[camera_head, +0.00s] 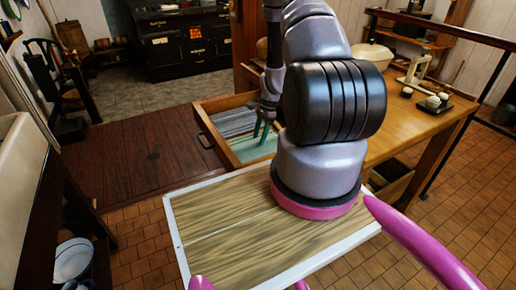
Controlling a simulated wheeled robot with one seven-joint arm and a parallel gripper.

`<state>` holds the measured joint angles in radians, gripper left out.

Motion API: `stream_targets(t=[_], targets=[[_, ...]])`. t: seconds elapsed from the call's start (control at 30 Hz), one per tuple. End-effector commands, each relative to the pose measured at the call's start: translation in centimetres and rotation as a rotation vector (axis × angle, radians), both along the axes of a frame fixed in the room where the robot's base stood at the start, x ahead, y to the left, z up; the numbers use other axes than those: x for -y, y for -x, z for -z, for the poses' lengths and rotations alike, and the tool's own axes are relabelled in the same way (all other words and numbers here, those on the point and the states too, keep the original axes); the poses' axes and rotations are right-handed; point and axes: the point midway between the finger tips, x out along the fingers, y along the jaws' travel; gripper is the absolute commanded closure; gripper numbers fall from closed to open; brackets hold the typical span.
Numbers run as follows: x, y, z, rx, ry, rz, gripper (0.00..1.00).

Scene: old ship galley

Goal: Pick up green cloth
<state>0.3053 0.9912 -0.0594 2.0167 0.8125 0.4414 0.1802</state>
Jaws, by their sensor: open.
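A pale green cloth (254,149) lies flat in the near part of an open wooden drawer (204,125), pulled out from the wooden table. My gripper (261,131) points down over the drawer, with its teal fingers just above or at the cloth. The fingers are apart and I see nothing between them. Whether they touch the cloth cannot be told from this view. My arm hides the right side of the drawer and perhaps part of the cloth.
A striped blue-grey cloth (234,121) lies in the drawer's far part. The wooden table (408,120) carries a scale (414,72), a pale bowl (371,57) and a dark tray with small white pots (434,103). A black stove (180,42) stands behind. The floor left of the drawer is clear.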

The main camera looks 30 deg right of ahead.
Motion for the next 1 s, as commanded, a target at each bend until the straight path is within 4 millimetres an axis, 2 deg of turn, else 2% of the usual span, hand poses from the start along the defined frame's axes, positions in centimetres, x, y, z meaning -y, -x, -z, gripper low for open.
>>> stream_targets(t=[0.1,0.37,0.5,0.83,1.0], targets=[[-0.3,0.0,1.2,-0.001,-0.001,0.002,0.45],[-0.3,0.0,1.4,0.001,0.001,0.001,0.45],[-0.3,0.0,1.4,0.001,0.001,0.001,0.99],[-0.3,0.0,1.2,0.001,0.001,0.0,1.0],[-0.3,-0.1,-0.6,0.004,0.003,-0.002,1.0]])
